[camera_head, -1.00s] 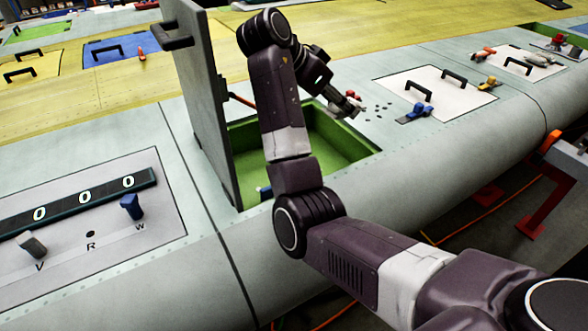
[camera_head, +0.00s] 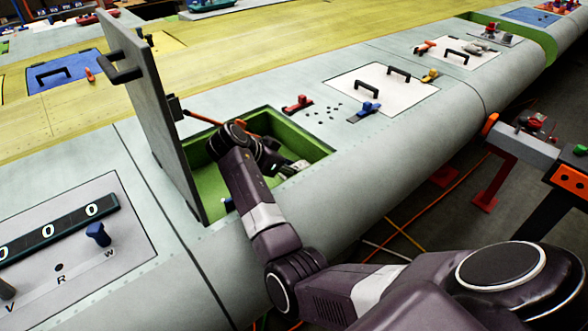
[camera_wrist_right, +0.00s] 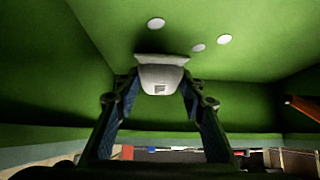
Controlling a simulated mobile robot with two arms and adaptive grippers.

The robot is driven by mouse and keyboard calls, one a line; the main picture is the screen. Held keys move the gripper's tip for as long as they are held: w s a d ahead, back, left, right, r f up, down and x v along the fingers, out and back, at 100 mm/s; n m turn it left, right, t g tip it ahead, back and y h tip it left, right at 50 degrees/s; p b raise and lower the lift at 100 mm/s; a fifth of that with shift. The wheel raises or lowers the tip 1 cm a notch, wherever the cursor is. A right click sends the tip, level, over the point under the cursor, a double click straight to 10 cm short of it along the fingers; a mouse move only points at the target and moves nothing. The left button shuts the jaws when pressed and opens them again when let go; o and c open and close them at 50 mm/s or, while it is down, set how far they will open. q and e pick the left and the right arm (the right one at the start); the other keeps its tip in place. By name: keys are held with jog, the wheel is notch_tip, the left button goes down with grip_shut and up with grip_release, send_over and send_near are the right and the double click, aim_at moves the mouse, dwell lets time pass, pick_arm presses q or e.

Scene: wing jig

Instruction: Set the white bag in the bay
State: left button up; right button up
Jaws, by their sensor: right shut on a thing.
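The bay (camera_head: 308,142) is an open green-lined recess in the grey wing surface. My right gripper (camera_head: 286,168) is down inside the bay opening, toward its right front part. In the right wrist view my right gripper (camera_wrist_right: 160,92) has its two fingers on either side of the small white-grey bag (camera_wrist_right: 160,74) and is shut on it. The bag is in front of the green bay surfaces; whether it touches one I cannot tell. In the head view the bag is mostly hidden by the gripper. My left gripper is not in view.
A tall grey hatch lid (camera_head: 150,110) stands open at the bay's left edge. A red clamp (camera_head: 297,104) and a blue clamp (camera_head: 369,110) lie beyond the bay. A white panel with handles (camera_head: 385,84) is farther right. A counter panel (camera_head: 75,240) is at left.

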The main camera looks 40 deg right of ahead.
jog(key=shift+f, duration=0.5)
jog(key=o, duration=1.2)
jog(key=shift+f, duration=0.15)
jog(key=shift+c, duration=0.2)
